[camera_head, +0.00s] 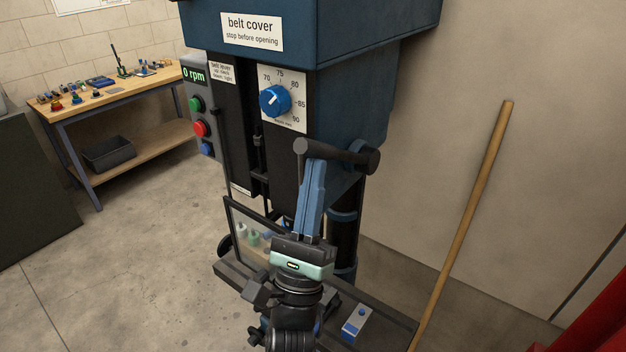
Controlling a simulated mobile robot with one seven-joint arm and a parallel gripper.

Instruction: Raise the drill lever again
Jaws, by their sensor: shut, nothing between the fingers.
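The drill press (345,95) is a tall dark blue machine in the middle of the view. Its lever (340,153) is a dark bar at the front right of the machine, below the speed dial, with a thick rounded end at the right. My gripper (315,168) reaches up from the bottom, its blue fingers shut and empty. The fingertips are just under the left part of the lever and overlap it in the picture; I cannot tell whether they touch. The fingers hide part of the area behind the lever.
A clear guard (247,238) stands left of my gripper above the dark machine table (240,278). A blue and white item (355,320) lies to the right. A wooden pole (465,220) leans at the right. A workbench (165,82) stands back left; the floor between is clear.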

